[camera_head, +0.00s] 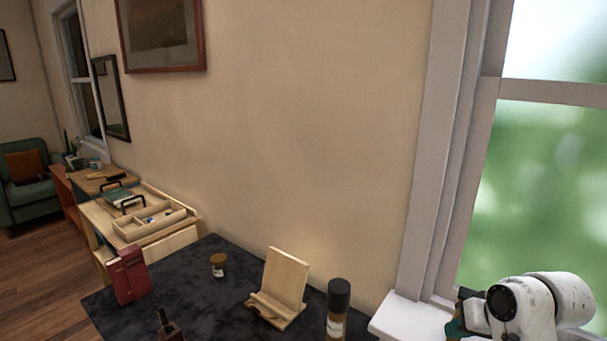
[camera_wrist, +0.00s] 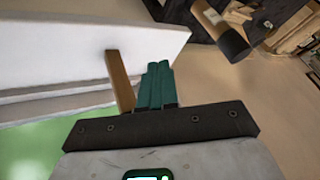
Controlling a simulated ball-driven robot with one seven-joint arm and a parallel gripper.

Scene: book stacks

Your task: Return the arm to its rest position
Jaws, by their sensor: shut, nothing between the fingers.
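My gripper (camera_wrist: 157,88) shows in the wrist view with its teal fingers together and nothing between them. In the head view my white arm is at the lower right, in front of the window, with a bit of teal beside it; the fingertips are not clear there. The fingers point toward the white window sill (camera_wrist: 90,45) in the wrist view. A brown strip (camera_wrist: 120,80) shows just left of the fingers; I cannot tell what it is or whether it touches them.
A dark table (camera_head: 215,305) holds a red book (camera_head: 128,275), a small jar (camera_head: 218,265), a wooden stand (camera_head: 283,280) and a dark-capped cylinder (camera_head: 337,310). The cylinder is nearest my arm. The window frame (camera_head: 440,150) stands close to it. Open floor (camera_head: 40,270) lies far left.

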